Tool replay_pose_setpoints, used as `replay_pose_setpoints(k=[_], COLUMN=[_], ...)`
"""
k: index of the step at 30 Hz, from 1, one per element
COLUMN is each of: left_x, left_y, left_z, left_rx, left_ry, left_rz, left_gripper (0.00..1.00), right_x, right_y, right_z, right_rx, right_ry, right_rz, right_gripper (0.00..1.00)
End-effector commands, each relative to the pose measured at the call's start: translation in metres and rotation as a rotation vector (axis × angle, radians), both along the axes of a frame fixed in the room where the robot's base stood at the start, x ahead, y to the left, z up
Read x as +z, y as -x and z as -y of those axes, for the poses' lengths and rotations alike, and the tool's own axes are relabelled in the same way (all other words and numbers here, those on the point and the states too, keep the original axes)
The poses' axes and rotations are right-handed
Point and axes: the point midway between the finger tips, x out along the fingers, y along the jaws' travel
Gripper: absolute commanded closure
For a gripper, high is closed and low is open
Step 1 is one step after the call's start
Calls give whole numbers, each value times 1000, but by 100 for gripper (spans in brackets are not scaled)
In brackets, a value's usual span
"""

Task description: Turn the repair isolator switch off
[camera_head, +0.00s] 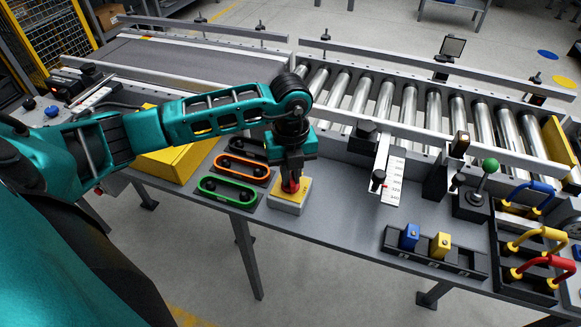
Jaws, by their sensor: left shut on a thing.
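The isolator switch is a low box (290,205) with a yellow top and a pale grey base. It sits at the front edge of the grey bench, left of centre. A small red handle (291,186) stands on its yellow top. My left gripper (292,178) points straight down over the box and is shut on the red handle. The fingers hide most of the handle, so I cannot tell its exact angle. My right gripper is not in view.
Green, orange and dark oval loops (226,191) lie just left of the box, near a yellow block (178,158). Rollers (408,105) run behind. A green-knobbed lever (490,166) and coloured handles stand at right.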

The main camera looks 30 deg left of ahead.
Motion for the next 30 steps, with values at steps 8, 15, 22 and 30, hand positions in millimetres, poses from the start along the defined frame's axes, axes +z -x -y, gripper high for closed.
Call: replay_pose_setpoints(k=[8, 15, 22, 30], left_x=[3, 4, 4, 3], left_y=[0, 0, 0, 0], left_z=[0, 0, 0, 0], left_rx=[265, 493, 701, 890], left_ry=[1, 0, 0, -1], left_rz=[-1, 0, 1, 1], left_gripper=[100, 100, 100, 100], right_x=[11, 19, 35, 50], right_y=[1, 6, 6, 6], right_z=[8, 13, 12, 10], right_rx=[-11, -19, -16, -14], right_ry=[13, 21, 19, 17], right_rz=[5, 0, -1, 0], right_gripper=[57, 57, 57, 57])
